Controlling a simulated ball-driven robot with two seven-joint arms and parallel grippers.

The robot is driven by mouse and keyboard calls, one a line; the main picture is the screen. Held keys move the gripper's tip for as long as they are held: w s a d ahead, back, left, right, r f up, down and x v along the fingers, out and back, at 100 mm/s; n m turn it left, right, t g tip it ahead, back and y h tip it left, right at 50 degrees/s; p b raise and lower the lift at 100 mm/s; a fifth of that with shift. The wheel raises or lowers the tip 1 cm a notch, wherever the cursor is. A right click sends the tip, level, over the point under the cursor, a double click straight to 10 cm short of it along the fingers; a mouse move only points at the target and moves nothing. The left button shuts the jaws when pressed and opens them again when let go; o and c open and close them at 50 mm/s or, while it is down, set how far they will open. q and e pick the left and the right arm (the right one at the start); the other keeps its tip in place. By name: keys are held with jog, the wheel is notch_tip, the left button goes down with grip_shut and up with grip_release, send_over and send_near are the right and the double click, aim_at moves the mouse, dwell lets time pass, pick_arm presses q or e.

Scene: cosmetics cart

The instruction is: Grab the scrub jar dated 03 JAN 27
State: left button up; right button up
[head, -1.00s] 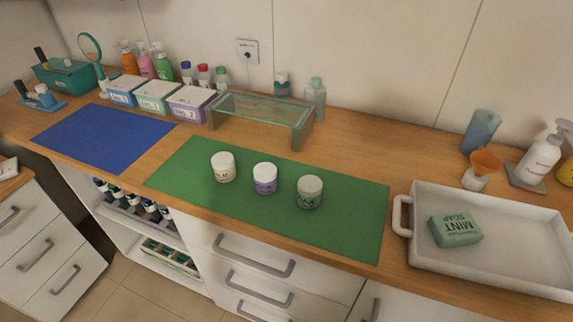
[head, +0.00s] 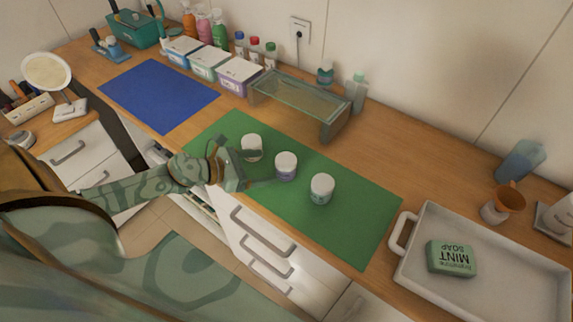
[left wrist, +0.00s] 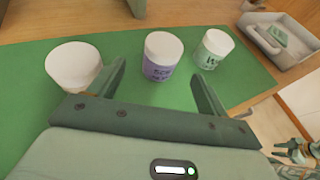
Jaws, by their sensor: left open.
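Three white-lidded jars stand in a row on the green mat (head: 345,225). The left jar (head: 252,146) is also at the left in the left wrist view (left wrist: 74,68). The middle jar (head: 286,166) has a purple label (left wrist: 158,70). The right jar (head: 322,188) has a green label (left wrist: 211,52). No date is readable on any jar. My left gripper (head: 259,168) is open and empty, just beside the left and middle jars. In the left wrist view its fingers (left wrist: 162,84) point toward the middle jar. What looks like my right gripper (left wrist: 300,152) shows at the lower right there.
A white tray (head: 410,265) holding green mint soap (head: 451,258) is at the right. A glass riser (head: 300,97) stands behind the mat. A blue mat (head: 158,95), lidded boxes (head: 210,63) and bottles (head: 218,30) are at the left and back.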

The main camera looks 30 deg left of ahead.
aim_at(290, 167)
pick_arm(q)
jog(key=x, duration=0.5)
jog(key=shift+r, duration=0.1)
jog(key=x, duration=0.2)
jog(key=f+x, duration=0.1)
jog(key=x, duration=0.2)
jog(key=shift+s, duration=0.25)
jog(key=c, duration=1.1)
